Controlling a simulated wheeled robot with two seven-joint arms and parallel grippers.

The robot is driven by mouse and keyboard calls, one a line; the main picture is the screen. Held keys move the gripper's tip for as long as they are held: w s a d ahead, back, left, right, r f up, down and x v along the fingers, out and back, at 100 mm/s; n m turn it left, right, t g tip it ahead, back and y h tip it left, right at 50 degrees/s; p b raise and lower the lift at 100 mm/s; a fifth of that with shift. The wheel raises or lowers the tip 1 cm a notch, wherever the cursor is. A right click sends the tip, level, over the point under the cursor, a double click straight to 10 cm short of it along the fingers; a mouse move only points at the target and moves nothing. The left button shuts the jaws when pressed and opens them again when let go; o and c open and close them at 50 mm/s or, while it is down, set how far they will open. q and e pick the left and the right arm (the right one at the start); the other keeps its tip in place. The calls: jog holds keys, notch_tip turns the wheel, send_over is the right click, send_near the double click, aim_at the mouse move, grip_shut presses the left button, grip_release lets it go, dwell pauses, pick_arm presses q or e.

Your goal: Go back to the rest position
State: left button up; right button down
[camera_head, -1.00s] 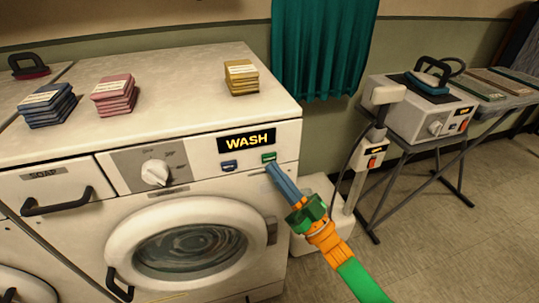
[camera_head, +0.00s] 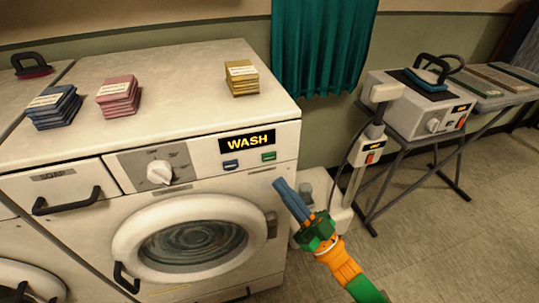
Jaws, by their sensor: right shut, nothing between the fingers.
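My right gripper (camera_head: 282,186), with blue fingers on a green and orange wrist, is shut and empty. It is in front of the right edge of the white washing machine (camera_head: 215,125), below the green button (camera_head: 268,156) and apart from it in the picture. The machine's display (camera_head: 246,142) reads WASH. A blue button (camera_head: 231,164) sits left of the green one. The round door (camera_head: 190,244) is closed, with swirls behind its glass. The soap drawer (camera_head: 55,193) looks shut.
Blue (camera_head: 53,107), pink (camera_head: 118,96) and yellow (camera_head: 242,78) cloth stacks lie on the machine top. At right, a steam station with an iron (camera_head: 430,75) stands on a folding-leg table (camera_head: 400,145). A white post (camera_head: 362,158) stands beside the machine. Floor at lower right is clear.

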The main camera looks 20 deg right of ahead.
dwell(0.5)
jog(key=s+d+f+m+g+h+p, duration=0.1)
jog(key=d+f+m+g+h, duration=0.2)
jog(key=f, duration=0.6)
jog(key=s+f+g+h+p, duration=0.15)
jog(key=f+h, duration=0.25)
jog(key=f, duration=0.5)
jog(key=s+d+f+m+g+h, duration=0.1)
jog(key=d+f+m+g+h, duration=0.2)
jog(key=f, duration=0.7)
jog(key=s+f+g+h, duration=0.1)
jog(key=s+f+g, duration=0.3)
jog(key=s, duration=0.5)
jog(key=s+f+n+g+h+p, duration=0.1)
jog(key=s+f+g, duration=0.3)
jog(key=s, duration=0.6)
jog(key=s+f+g+h, duration=0.1)
jog(key=s+f+g, duration=0.3)
jog(key=s+f, duration=0.3)
jog(key=s, duration=0.2)
jog(key=shift+s+f+n+g+h, duration=0.3)
jog(key=shift+s+f+g+h, duration=0.05)
jog(key=shift+f+h, duration=0.05)
jog(key=shift+w, duration=0.1)
dwell(1.4)
